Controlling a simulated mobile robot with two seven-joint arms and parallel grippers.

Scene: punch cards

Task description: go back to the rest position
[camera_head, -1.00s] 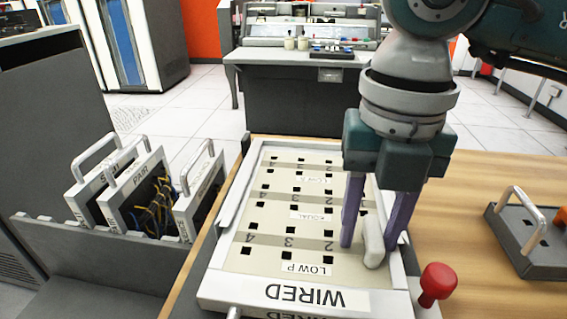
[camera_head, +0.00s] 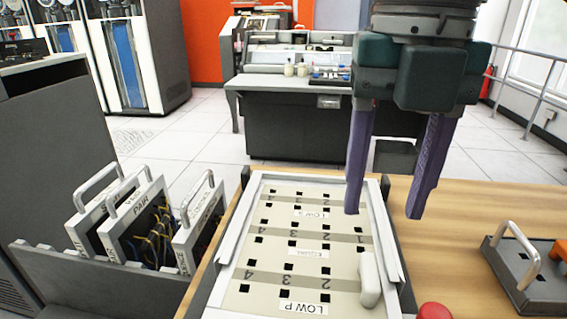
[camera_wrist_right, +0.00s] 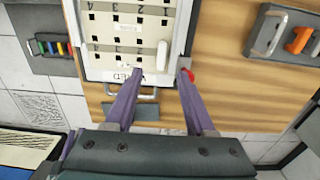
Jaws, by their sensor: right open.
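My right gripper (camera_head: 391,210) hangs above the wooden table, open and empty, with its two purple fingers apart. It is up and behind a white peg-like handle (camera_head: 369,280) that stands on the right side of the punched panel (camera_head: 312,238). The panel has rows of square holes and labels such as LOW P. In the right wrist view the gripper (camera_wrist_right: 160,72) points toward the panel's WIRED end, and the white handle (camera_wrist_right: 162,54) shows beyond the fingertips, apart from them. My left gripper is not in view.
A red knob (camera_head: 434,311) is at the panel's near right corner. A grey block with a metal handle (camera_head: 513,240) sits on the table at right. A rack of wired plugboards (camera_head: 140,225) stands at left. A console desk (camera_head: 300,85) is behind. The table between panel and block is clear.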

